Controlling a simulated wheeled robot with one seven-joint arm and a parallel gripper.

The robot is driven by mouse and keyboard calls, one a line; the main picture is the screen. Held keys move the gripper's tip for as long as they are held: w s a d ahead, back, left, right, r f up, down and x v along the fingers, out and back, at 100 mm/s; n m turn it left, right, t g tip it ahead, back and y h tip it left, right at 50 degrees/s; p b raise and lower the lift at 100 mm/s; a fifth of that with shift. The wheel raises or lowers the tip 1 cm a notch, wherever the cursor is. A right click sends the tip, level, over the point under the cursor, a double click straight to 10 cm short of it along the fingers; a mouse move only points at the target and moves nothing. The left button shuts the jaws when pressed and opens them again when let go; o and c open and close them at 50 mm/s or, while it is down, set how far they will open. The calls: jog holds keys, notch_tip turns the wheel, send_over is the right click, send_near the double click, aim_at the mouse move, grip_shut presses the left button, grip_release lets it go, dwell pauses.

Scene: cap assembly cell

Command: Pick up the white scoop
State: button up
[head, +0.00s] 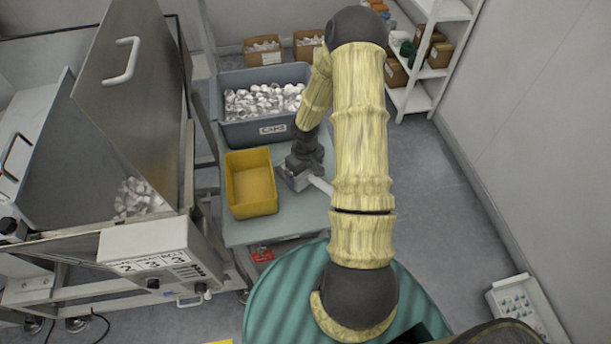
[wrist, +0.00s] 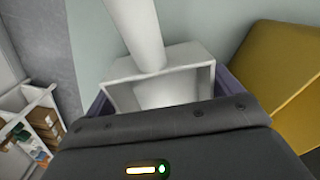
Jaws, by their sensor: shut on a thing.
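The white scoop (wrist: 144,38) has a square hollow body and a round handle. In the wrist view its handle runs up toward the top edge and its body lies against my gripper (wrist: 165,100). In the head view my gripper (head: 297,178) is low over the table between the yellow bin and my arm, and the scoop's handle (head: 321,186) sticks out to the right of it. My gripper is shut on the scoop. The fingertips are mostly hidden behind the scoop and the wrist cover. I cannot tell whether the scoop touches the table.
An empty yellow bin (head: 230,198) stands just left of my gripper. A grey bin (head: 228,132) labelled CAPS, full of white caps (head: 262,101), stands behind. A steel hopper machine (head: 135,112) is at left. Shelves (head: 411,97) stand at the back right. Bare table (head: 240,232) shows in front.

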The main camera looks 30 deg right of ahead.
notch_tip(320, 180, up, 16)
jog(key=shift+f+p, duration=0.2)
jog(key=shift+p, duration=0.2)
jog(key=s+d+f+m+b, duration=0.1)
jog(key=d+f+m+b, duration=0.1)
jog(key=d, duration=0.6)
jog(key=s+d+f+m+b, duration=0.1)
jog(key=d+f+m+b, duration=0.1)
jog(key=d+f+b, duration=0.3)
jog(key=d, duration=0.3)
jog(key=shift+s+d+f, duration=0.15)
jog(key=shift+s+f, duration=0.05)
jog(key=shift+f, duration=0.2)
